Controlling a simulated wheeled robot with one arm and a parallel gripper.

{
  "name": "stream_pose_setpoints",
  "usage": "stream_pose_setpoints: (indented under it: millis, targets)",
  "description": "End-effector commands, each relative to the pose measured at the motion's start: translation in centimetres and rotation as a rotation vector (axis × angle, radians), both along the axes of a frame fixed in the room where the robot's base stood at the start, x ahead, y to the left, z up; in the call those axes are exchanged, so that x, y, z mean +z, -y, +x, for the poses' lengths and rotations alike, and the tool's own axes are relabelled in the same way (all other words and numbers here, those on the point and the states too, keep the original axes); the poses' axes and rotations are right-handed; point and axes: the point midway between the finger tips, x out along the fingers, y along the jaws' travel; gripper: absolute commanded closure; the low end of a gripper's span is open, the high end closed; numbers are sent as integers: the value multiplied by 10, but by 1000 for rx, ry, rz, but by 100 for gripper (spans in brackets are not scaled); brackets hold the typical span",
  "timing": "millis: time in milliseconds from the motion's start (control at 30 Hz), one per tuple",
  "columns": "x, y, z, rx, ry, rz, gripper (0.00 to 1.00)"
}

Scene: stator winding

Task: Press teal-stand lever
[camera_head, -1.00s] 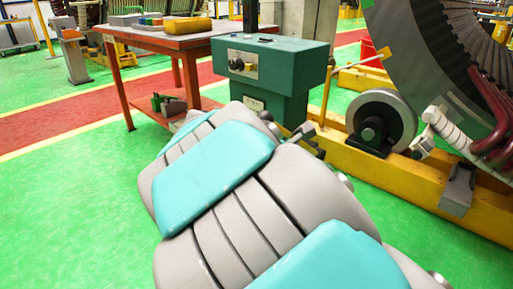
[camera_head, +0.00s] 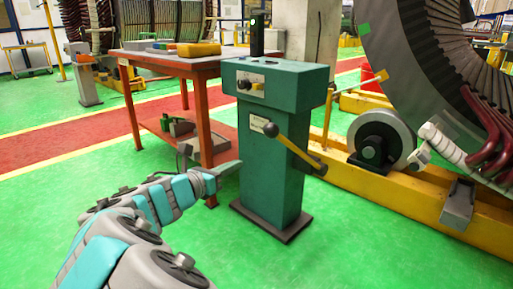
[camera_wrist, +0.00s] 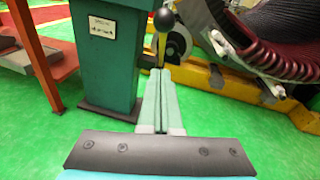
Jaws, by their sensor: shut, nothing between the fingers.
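The teal stand (camera_head: 272,175) stands upright on a dark base plate in the head view. Its lever (camera_head: 293,147) has a black ball knob at its near, upper-left end and slopes down to a dark pivot on the stand's right side. My gripper (camera_head: 232,167) is left of the stand, its fingers pointing right, apart from the lever in this view. In the wrist view the gripper fingers (camera_wrist: 160,72) are together and empty. The black knob (camera_wrist: 163,21) shows just beyond the fingertips, with the stand (camera_wrist: 106,60) to the left. Whether the tips touch the lever I cannot tell.
A red table (camera_head: 175,60) with small blocks and a yellow case stands behind left. A yellow base frame (camera_head: 410,200) carrying a roller (camera_head: 382,140) and the large stator (camera_head: 425,75) fills the right. The green floor in front of the stand is clear.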

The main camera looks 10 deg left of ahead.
Motion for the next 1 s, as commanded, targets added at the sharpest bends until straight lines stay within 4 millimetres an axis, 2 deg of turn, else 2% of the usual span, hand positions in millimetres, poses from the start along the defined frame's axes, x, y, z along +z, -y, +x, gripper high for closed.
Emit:
stream_pose_setpoints:
  millis: [167, 600, 800, 1000]
  targets:
    - [-3, 9, 14, -2, -1, 2, 100]
    - [-15, 51, 86, -4, -2, 1, 100]
    - [4, 58, 105, -2, 0, 3, 100]
    - [12, 63, 113, -2, -1, 2, 100]
